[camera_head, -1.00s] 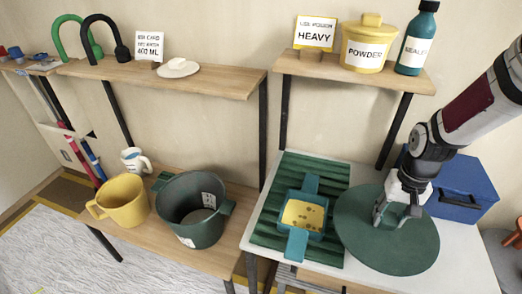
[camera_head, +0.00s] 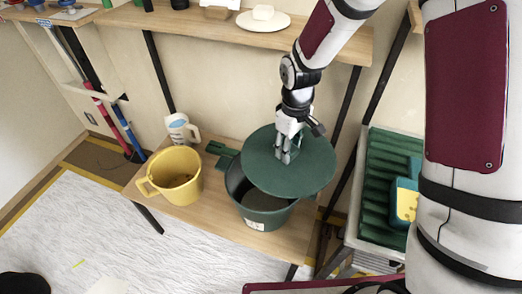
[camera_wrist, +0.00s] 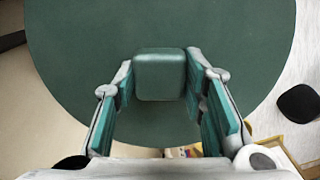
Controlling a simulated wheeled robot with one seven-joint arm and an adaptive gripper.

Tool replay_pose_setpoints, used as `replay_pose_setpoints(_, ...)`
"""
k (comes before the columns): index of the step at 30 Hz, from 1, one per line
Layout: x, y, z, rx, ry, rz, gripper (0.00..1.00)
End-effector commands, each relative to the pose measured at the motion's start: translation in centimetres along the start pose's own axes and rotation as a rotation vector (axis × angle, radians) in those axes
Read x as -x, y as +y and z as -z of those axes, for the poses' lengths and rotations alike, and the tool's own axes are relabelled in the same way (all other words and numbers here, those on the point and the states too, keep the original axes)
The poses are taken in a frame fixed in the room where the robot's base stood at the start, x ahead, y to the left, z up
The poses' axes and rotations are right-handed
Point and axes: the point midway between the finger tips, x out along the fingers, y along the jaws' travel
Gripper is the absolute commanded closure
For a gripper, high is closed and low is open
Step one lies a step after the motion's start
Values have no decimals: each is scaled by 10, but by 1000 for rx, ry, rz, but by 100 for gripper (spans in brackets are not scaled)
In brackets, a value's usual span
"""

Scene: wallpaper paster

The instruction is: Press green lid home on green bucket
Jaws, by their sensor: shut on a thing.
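The green lid (camera_head: 310,172) is a flat round disc with a block-shaped knob (camera_wrist: 160,75) at its middle. My gripper (camera_head: 286,157) is shut on this knob, with one finger on each side of it in the wrist view. The lid is over the green bucket (camera_head: 262,219) but off-centre, toward the right and back, and looks tilted. The bucket stands on the wooden bench, its left and front opening still showing. Whether the lid touches the rim cannot be told.
A wooden shelf (camera_head: 220,27) with a white dish (camera_head: 263,20) is above. A ribbed green tray (camera_head: 385,185) lies at right.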

Motion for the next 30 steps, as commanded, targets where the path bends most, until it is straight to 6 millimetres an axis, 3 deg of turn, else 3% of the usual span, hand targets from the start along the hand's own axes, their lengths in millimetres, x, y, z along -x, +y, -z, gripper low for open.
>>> replay_pose_setpoints(3, -17, -18, 24, 223, -2, 0, 93)
replay_pose_setpoints(9, -23, -36, 40, 412, 0, -1, 93)
replay_pose_setpoints(23, -23, -37, 40, 432, -1, -1, 93)
replay_pose_setpoints(30, -35, -37, 40, 432, -2, 0, 93)
